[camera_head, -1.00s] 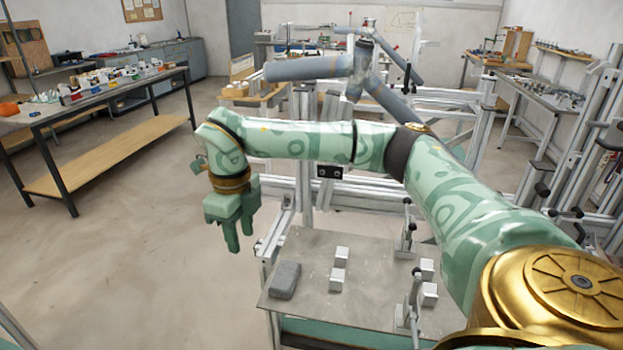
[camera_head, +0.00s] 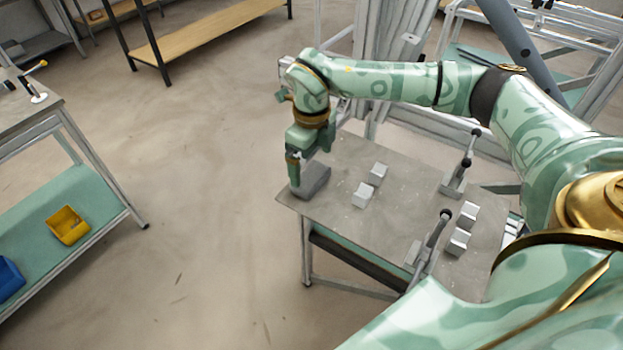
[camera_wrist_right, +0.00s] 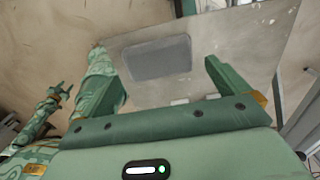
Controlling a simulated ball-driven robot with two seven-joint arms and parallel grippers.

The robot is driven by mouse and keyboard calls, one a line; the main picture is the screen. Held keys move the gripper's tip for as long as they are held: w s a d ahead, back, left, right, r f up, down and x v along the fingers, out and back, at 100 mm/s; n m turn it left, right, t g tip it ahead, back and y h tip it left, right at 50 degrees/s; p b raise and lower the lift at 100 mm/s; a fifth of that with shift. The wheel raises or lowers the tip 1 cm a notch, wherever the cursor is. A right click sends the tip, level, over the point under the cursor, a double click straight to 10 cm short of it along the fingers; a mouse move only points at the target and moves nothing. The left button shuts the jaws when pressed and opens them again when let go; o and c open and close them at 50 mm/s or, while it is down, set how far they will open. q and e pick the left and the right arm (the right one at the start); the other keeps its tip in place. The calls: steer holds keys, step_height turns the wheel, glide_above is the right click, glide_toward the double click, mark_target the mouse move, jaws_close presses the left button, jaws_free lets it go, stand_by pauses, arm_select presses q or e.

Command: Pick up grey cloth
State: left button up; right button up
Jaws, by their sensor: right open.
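The grey cloth (camera_head: 317,178) is a dark grey folded block lying near the left corner of the metal table. My right gripper (camera_head: 296,186) points down just beside and over it, partly covering it in the head view. In the right wrist view the cloth (camera_wrist_right: 158,57) lies flat on the table, ahead of and between the open, empty fingers of the right gripper (camera_wrist_right: 165,78). I cannot tell whether the fingers touch it. A small green forked shape (camera_wrist_right: 54,98) at the left of the wrist view looks like my left gripper; its jaws are unclear.
The table (camera_head: 335,215) also bears several small metal blocks (camera_head: 362,194) and two upright clamps (camera_head: 462,165). A bench with a yellow bin (camera_head: 67,225) stands at the left. The floor between is clear.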

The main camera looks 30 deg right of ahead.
mark_target(311, 175)
step_height(311, 175, down, 3)
steer(key=shift+a+f+b, duration=0.1)
steer(key=shift+a+b, duration=0.05)
steer(key=shift+b, duration=0.15)
steer(key=shift+f, duration=0.4)
steer(key=shift+r, duration=0.1)
steer(key=shift+c, duration=0.7)
steer(key=c, duration=0.6)
steer(key=shift+o, duration=0.2)
steer(key=shift+r, duration=0.25)
steer(key=r, duration=0.2)
steer(key=r+p, duration=0.1)
steer(key=r, duration=0.1)
steer(key=shift+s+a, duration=0.25)
steer(key=shift+a, duration=0.05)
steer(key=a+r, duration=0.1)
steer(key=s+r, duration=0.1)
steer(key=s+a+r+p, duration=0.1)
steer(key=r, duration=0.1)
steer(key=shift+a, duration=0.35)
steer(key=s+a+r, duration=0.4)
steer(key=s+a, duration=0.2)
steer(key=a, duration=0.2)
steer(key=shift+r+p, duration=0.25)
steer(key=shift+p, duration=0.1)
